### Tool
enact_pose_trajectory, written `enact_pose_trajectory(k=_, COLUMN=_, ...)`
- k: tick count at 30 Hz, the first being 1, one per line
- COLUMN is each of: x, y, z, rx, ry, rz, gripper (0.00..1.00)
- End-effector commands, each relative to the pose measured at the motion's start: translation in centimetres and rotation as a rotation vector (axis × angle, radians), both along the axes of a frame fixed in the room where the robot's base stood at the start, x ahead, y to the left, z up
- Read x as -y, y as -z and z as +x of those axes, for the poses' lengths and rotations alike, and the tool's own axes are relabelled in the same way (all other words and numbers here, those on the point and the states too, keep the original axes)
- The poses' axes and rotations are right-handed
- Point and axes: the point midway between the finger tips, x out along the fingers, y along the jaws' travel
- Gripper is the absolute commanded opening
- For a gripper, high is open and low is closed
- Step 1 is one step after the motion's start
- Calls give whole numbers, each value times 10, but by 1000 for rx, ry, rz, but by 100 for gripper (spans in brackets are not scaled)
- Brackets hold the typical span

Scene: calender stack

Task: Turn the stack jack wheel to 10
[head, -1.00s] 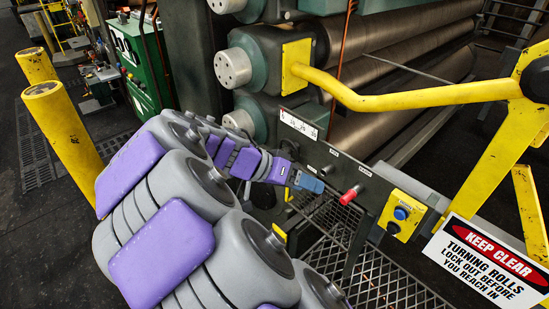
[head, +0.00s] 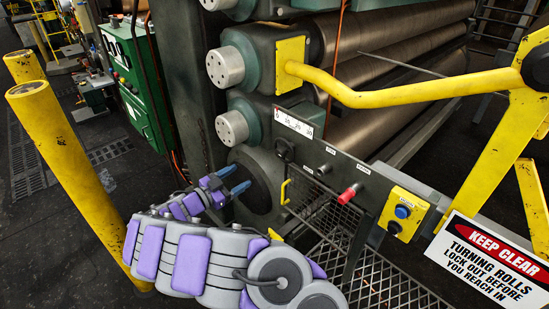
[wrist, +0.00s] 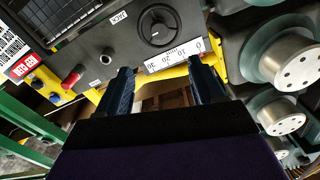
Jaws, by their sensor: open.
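The stack jack wheel (head: 285,149) is a small black handwheel on the dark control panel, below a white scale (head: 294,123) with numbers from 0 to 30. In the wrist view the wheel (wrist: 159,26) is at the top, upside down, with the scale (wrist: 174,56) between it and my fingers. My gripper (head: 243,180) is open and empty, its blue fingers left of and below the wheel in the head view. In the wrist view my gripper (wrist: 160,76) points towards the panel, apart from the wheel. The scale reading is too small to tell.
A red knob (head: 349,194) and a yellow box with a blue button (head: 402,212) are right of the wheel. Calender rolls (head: 385,60) and a round roll end (head: 232,128) lie behind. Yellow posts (head: 65,150) stand left. A yellow bar (head: 400,94) crosses above the panel.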

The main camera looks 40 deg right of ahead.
Motion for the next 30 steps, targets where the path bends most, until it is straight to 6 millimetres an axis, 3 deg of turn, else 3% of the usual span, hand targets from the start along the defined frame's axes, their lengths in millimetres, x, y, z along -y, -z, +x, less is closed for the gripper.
enact_pose_trajectory(k=21, x=131, y=1, z=9, rx=-2, ry=5, rz=0, gripper=68)
enact_pose_trajectory(k=30, x=164, y=0, z=12, rx=-2, ry=2, rz=-2, gripper=68)
